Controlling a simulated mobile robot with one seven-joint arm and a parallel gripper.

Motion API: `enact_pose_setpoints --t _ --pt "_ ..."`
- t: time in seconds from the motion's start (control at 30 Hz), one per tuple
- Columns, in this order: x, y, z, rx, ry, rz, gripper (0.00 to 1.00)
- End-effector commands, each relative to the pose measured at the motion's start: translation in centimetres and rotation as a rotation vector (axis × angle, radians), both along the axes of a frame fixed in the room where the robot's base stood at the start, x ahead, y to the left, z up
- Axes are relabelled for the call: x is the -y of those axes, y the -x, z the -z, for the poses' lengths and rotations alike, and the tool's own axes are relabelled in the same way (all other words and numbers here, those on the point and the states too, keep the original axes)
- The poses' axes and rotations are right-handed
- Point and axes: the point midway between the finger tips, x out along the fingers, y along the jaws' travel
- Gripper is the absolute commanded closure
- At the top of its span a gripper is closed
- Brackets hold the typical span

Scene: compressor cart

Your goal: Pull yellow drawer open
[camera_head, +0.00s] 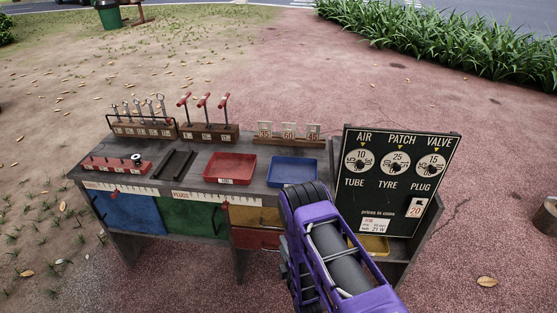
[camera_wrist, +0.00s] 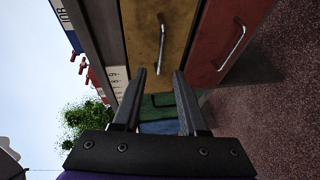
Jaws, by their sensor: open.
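The yellow drawer (camera_head: 250,215) is in the upper row of the cart's front, partly hidden by my purple arm in the head view. It looks closed. In the wrist view its yellow front (camera_wrist: 145,25) fills the top middle, with a thin metal bar handle (camera_wrist: 162,42) on it. My gripper (camera_wrist: 159,72) is open and empty. Its two dark fingers point at the drawer front, and the near end of the handle shows between the fingertips. I cannot tell how much depth separates them. The head view hides the fingers behind my arm.
A red drawer (camera_wrist: 222,35) with its own handle adjoins the yellow one; it is below it on the cart (camera_head: 250,238). Green (camera_head: 195,218) and blue (camera_head: 130,212) fronts lie left. Trays and tool racks stand on top. A price board (camera_head: 400,180) rises at right.

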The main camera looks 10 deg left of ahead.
Motion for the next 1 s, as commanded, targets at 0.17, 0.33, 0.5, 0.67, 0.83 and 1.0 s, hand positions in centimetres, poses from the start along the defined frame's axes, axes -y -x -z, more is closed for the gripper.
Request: enact_pose_setpoints --t 0.17,0.33,0.5,0.67,0.83,1.0 --pt "-1.6 -3.8 1.0 0.006 -0.001 0.001 0.58" --pt "-2.8 -6.7 1.6 0.006 -0.001 0.0 0.58" --pt "-3.6 -8.7 2.0 0.006 -0.001 0.0 0.58" --pt "-4.0 -9.4 2.1 0.005 0.0 0.0 0.58" --pt "-4.0 -9.5 2.1 0.004 0.001 0.001 0.58" --pt "-4.0 -9.5 2.1 0.004 0.001 0.001 0.72"
